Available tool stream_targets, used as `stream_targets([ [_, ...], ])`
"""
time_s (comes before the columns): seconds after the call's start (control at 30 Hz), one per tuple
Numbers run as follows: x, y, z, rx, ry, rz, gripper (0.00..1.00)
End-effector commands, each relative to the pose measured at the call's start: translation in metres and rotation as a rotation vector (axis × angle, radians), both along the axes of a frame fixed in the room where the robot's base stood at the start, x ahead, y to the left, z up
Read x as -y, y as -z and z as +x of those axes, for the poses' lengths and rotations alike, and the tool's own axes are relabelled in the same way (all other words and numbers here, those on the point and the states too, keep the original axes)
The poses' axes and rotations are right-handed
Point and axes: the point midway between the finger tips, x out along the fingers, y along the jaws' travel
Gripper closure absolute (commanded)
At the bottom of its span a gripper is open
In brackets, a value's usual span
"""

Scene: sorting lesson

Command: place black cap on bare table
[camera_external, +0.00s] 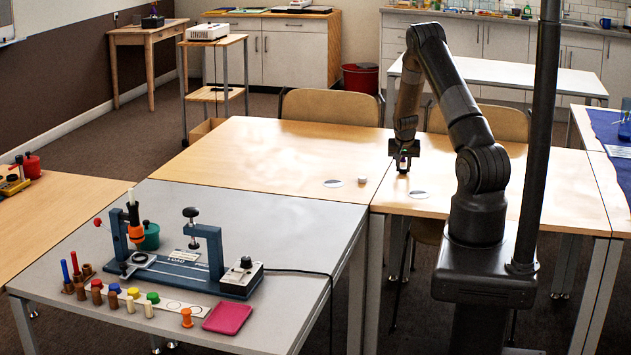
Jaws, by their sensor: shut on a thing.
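My gripper (403,163) points down over the right wooden table (550,190), near its left edge. It is shut on a small dark thing, the black cap (403,169), which shows only as a dark spot at the fingertips. The cap is low over the table or touching it; I cannot tell which. The wood around it is bare, with a flat pale disc (419,194) a little in front and to the right.
The grey table (330,230) holds a blue device (180,272), colored pegs and a pink tray (227,317). Chairs stand behind.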

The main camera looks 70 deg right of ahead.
Motion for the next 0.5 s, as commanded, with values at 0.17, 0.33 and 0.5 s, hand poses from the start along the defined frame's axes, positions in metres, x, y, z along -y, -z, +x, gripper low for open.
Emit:
stream_targets([
  [0.17,-0.0002,0.0006,-0.0001,0.000,0.000,0.001,0.98],
  [0.33,-0.0001,0.0025,-0.0001,0.000,0.000,0.001,0.70],
  [0.5,-0.0002,0.0025,-0.0001,0.000,0.000,0.001,0.56],
])
